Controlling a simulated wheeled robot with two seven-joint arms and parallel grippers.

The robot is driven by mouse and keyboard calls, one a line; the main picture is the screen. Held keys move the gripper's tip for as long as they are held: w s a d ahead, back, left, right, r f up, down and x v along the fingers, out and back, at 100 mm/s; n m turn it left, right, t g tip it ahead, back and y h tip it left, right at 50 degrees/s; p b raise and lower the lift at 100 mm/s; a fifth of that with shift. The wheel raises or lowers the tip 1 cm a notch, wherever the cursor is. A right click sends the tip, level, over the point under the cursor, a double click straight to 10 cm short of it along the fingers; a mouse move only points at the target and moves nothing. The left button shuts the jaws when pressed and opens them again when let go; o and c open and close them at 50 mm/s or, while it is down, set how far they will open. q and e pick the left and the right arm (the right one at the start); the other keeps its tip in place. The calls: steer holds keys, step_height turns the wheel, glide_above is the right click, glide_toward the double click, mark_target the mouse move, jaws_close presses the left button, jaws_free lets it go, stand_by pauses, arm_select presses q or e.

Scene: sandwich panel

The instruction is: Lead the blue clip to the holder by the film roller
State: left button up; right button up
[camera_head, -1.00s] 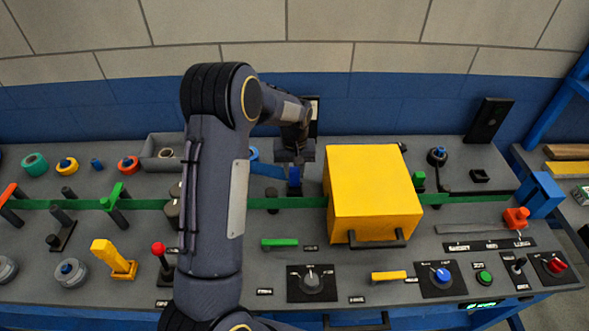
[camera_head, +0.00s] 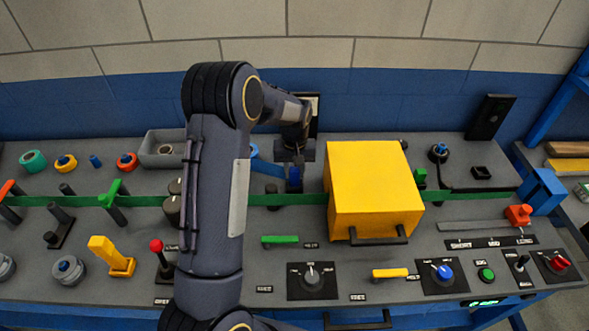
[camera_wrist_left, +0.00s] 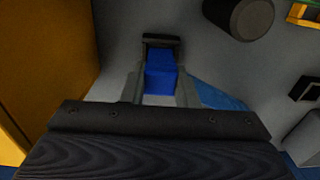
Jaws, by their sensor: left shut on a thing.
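The blue clip (camera_head: 294,175) is a small upright block on the bench, left of the yellow box and by the green strip. My left gripper (camera_head: 294,164) reaches down to it from behind. In the left wrist view the blue clip (camera_wrist_left: 160,76) sits between the two grey fingers, which are shut on it. A dark bracket (camera_wrist_left: 162,40) shows at its far end. Dark rollers (camera_head: 173,211) stand left of my arm, partly covered. I cannot tell which part is the holder. My right gripper is not in view.
The yellow box (camera_head: 375,190) stands close to the right of the clip. A green strip (camera_head: 60,203) crosses the bench. A yellow lever (camera_head: 112,258), a red-topped stick (camera_head: 157,248) and several knobs fill the front. A grey tray (camera_head: 160,140) stands at the back.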

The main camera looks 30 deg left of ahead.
mark_target(294, 177)
arm_select(q)
steer(key=shift+f+b, duration=0.35)
steer(key=shift+f, duration=0.15)
steer(key=shift+f+b, duration=0.85)
steer(key=shift+f, duration=0.2)
steer(key=o, duration=1.1)
steer(key=shift+c, duration=0.2)
steer(key=shift+r, duration=0.15)
step_height(294, 177, up, 3)
steer(key=shift+f+p, duration=0.1)
steer(key=shift+p, duration=1.05)
steer(key=r+p, duration=0.1)
steer(key=r, duration=0.1)
steer(key=r+p, duration=0.1)
steer(key=r, duration=0.1)
steer(key=shift+s+d+p, duration=0.1)
steer(key=shift+d+p, duration=0.1)
steer(key=shift+p, duration=0.1)
steer(key=shift+a+r, duration=0.15)
